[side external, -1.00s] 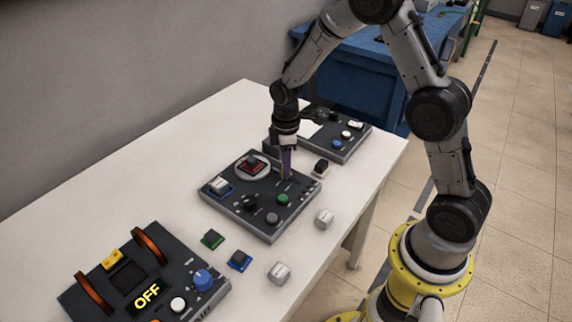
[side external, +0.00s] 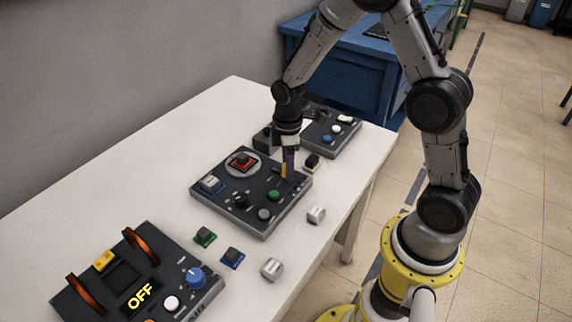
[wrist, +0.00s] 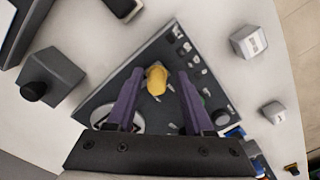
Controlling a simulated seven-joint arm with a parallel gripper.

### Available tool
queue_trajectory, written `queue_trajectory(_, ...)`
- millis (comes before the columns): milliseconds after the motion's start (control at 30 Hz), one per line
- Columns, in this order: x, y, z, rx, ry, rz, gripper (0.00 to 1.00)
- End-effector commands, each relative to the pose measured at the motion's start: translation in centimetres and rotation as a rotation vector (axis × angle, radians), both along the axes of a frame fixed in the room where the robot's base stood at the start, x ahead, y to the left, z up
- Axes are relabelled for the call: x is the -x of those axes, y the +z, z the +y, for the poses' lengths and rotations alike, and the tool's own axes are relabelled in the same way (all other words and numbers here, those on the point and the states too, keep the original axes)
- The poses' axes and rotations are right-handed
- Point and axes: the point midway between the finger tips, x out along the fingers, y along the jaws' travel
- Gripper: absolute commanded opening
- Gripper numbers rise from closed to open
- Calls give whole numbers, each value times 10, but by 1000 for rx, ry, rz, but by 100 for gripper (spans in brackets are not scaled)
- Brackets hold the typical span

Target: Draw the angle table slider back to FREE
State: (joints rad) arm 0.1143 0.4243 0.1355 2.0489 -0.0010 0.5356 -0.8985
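The dark angle table panel (side external: 222,207) lies on the white table, carrying a round disc with a red-and-black block (side external: 242,162). A yellow slider handle (wrist: 156,80) stands on the panel, and in the side view it shows beside my fingers (side external: 284,171). My gripper (wrist: 160,76) has purple fingers, one on each side of the handle, with a visible gap to it on both sides. In the side view my gripper (side external: 289,174) is low over the panel's back right part. The slider's track and markings are too small to read.
The panel also bears a green button (side external: 274,195), a grey button (side external: 264,214) and a white block (side external: 211,184). A panel lit OFF with orange coils (side external: 140,252) is in front. Another panel (side external: 333,141) is behind. Several small blocks, including a white one (side external: 316,215), lie nearby.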

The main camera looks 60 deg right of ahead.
Motion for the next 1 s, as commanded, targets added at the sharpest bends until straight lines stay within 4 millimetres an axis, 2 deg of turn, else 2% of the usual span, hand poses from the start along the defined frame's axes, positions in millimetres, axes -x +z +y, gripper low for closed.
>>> queue_trajectory(300, -1, 0, 0, 0, 0, -3, 58)
queue_trajectory(467, -2, 12, 0, 0, 0, -6, 58)
queue_trajectory(567, -2, 28, 0, 0, 0, -7, 58)
queue_trajectory(800, -2, 82, 0, 1, 0, -9, 58)
queue_trajectory(1000, -2, 117, 0, 1, 0, -6, 58)
